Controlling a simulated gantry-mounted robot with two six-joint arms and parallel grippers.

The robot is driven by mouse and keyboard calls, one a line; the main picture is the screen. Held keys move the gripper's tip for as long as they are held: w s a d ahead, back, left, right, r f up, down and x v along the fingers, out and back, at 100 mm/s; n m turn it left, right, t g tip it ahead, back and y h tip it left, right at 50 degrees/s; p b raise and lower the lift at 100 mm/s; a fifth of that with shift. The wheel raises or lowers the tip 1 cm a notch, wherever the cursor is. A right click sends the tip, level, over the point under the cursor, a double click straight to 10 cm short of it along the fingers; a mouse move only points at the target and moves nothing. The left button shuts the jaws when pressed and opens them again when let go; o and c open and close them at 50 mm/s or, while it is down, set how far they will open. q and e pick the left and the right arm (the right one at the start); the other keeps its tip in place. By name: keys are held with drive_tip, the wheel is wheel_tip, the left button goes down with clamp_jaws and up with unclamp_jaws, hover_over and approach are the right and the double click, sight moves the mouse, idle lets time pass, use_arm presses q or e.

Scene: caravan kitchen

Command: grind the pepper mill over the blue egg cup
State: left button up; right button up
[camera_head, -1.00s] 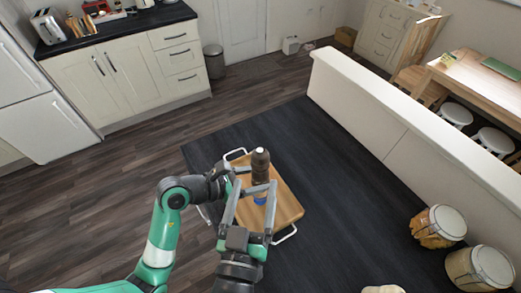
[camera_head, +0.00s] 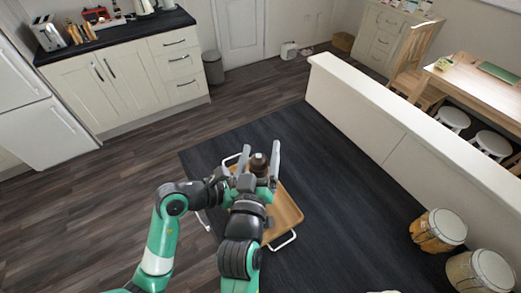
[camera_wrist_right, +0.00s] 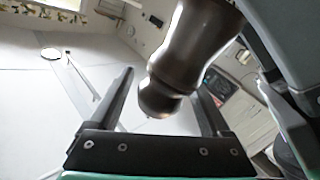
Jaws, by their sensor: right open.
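The dark brown pepper mill (camera_head: 259,166) is above the wooden tray (camera_head: 288,212) and shows between the fingers of my right gripper (camera_head: 260,150). In the right wrist view, the mill's rounded knob (camera_wrist_right: 160,98) lies between the two open fingers (camera_wrist_right: 163,88), with a gap at its left side. My left gripper (camera_head: 222,178) reaches in from the left at the mill's body. Its fingers are largely hidden behind my right gripper, but it appears closed on the mill. The blue egg cup is hidden behind my right gripper and wrist.
A low white partition (camera_head: 400,130) runs along the right. Two drum-like stools (camera_head: 438,231) stand at the lower right. A kitchen counter (camera_head: 120,28) is at the back left.

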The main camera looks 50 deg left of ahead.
drive_tip(key=shift+w+a, duration=0.2)
clamp_jaws()
drive_tip(key=shift+w+d+m+t+h, duration=0.1)
drive_tip(key=shift+m+t+h, duration=0.3)
drive_tip(key=shift+h, duration=0.1)
drive_tip(key=shift+w+d+m+t+h, duration=0.1)
drive_tip(key=shift+m+t+h, duration=0.2)
drive_tip(key=shift+m+h, duration=0.15)
unclamp_jaws()
drive_tip(key=shift+s, duration=0.1)
